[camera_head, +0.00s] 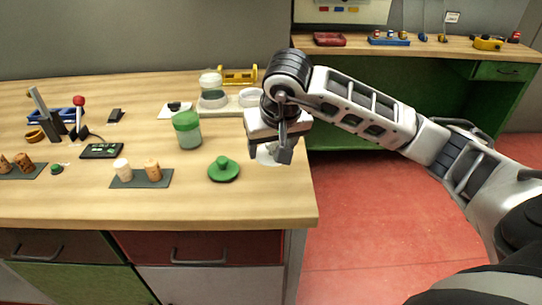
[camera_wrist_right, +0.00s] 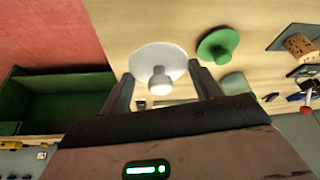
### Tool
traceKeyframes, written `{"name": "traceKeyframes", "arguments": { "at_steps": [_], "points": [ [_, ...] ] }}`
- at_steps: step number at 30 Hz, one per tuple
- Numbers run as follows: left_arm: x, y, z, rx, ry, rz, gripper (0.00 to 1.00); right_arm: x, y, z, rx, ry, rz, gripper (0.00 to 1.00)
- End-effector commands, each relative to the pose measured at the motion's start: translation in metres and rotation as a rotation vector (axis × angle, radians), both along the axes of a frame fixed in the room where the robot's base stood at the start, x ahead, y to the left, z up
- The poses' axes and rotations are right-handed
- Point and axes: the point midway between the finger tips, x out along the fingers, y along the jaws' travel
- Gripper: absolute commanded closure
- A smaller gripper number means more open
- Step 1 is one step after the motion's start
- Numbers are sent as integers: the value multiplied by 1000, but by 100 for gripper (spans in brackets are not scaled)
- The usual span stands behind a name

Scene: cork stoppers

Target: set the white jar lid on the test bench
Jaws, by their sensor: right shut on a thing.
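The white jar lid (camera_wrist_right: 160,62) is a round disc with a knob, between the two fingers of my right gripper (camera_wrist_right: 165,88) in the wrist view. In the head view my right gripper (camera_head: 275,152) is over the right edge of the wooden workbench (camera_head: 200,205), and a bit of the white lid (camera_head: 266,158) shows beneath it. The gripper is shut on the lid; whether the lid touches the bench top is unclear. The gripper partly covers the lid in the head view. I cannot tell which surface is the test bench. My left gripper is out of view.
A green lid (camera_head: 223,170) lies left of the gripper, with a green jar (camera_head: 187,131) behind it. A pale base (camera_head: 228,110) holding round items stands at the back. A second bench (camera_head: 370,47) is behind.

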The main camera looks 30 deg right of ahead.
Motion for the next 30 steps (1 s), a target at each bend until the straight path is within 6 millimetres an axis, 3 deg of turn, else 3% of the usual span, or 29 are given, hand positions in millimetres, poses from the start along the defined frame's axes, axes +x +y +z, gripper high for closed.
{"name": "traceKeyframes", "arguments": {
  "at_steps": [10, 15, 28, 29, 30],
  "points": [
    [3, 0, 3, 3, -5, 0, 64, 20, -15, -31, 0, 2, -1, 59],
    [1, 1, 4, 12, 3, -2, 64, 19, -13, -54, 2, 2, 2, 59],
    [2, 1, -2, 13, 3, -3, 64, 19, -14, -63, 0, -2, 2, 59],
    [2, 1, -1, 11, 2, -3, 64, 19, -13, -63, 0, -2, 2, 34],
    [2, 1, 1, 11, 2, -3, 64, 19, -13, -62, 0, -2, 2, 23]
  ]
}}
